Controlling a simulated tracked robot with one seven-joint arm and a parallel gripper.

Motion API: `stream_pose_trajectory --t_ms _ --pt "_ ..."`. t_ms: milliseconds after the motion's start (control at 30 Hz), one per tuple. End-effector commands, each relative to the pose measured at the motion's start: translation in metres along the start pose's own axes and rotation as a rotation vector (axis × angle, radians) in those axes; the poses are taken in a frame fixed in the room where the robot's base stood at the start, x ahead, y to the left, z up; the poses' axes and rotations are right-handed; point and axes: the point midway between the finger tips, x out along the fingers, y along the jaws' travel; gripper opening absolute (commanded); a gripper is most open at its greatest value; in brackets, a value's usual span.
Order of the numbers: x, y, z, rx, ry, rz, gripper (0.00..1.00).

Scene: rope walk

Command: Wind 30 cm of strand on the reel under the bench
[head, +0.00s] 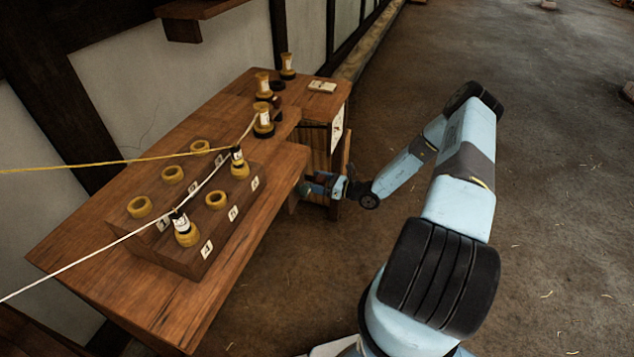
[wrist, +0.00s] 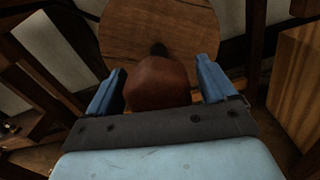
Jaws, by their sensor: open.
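The reel (wrist: 185,25) shows in the wrist view as a round, flat wooden disc with a dark spot near its middle. A rounded red-brown knob (wrist: 158,84) stands in front of the disc, between the two blue fingers of my gripper (wrist: 160,68). The fingers are open, one on each side of the knob, with a gap visible at the right. In the head view my gripper (head: 308,187) is low at the right side of the wooden bench (head: 225,265), by its edge. The bench top hides the reel there. I cannot make out strand on the reel.
A stepped rack (head: 150,252) on the bench holds several yellow rings and bobbins. A white strand (head: 90,260) and a yellow strand (head: 70,163) cross to the left. More bobbins stand at the far end. Dark bars flank the disc.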

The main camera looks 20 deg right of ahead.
Motion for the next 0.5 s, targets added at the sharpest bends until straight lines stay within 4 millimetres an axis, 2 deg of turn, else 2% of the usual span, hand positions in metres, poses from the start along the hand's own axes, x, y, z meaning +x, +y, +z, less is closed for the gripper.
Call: stream_pose_trajectory --t_ms 233,500 --pt "-0.015 -0.001 0.0 0.0 0.0 -0.002 0.84" --pt "-0.066 -0.001 0.0 0.0 0.001 -0.003 0.84"
